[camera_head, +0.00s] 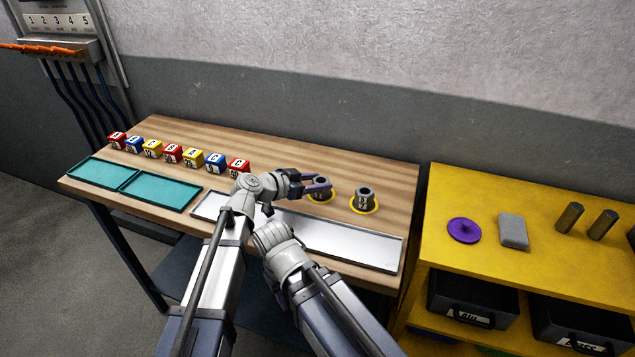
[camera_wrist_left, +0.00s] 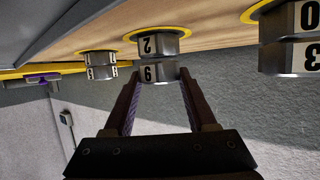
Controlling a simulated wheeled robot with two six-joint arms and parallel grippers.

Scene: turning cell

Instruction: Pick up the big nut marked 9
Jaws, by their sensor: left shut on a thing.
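My left gripper (camera_head: 318,184) is shut on a dark grey big nut (camera_head: 321,183) at the back of the wooden bench. In the left wrist view, which is upside down, the left gripper (camera_wrist_left: 158,82) has one finger on each side of this nut (camera_wrist_left: 160,70). A digit that reads as 9 in that inverted view faces the camera, with a 2 on the grey part nearer the bench. The nut is over a yellow ring; I cannot tell if it is lifted. My right gripper is not in view.
Another grey nut stack (camera_head: 364,196) stands on a yellow ring to the right. A silver tray (camera_head: 340,240) lies in front. Teal trays (camera_head: 160,190) and several coloured blocks (camera_head: 172,153) are at left. A yellow shelf (camera_head: 470,200) stands right of the bench.

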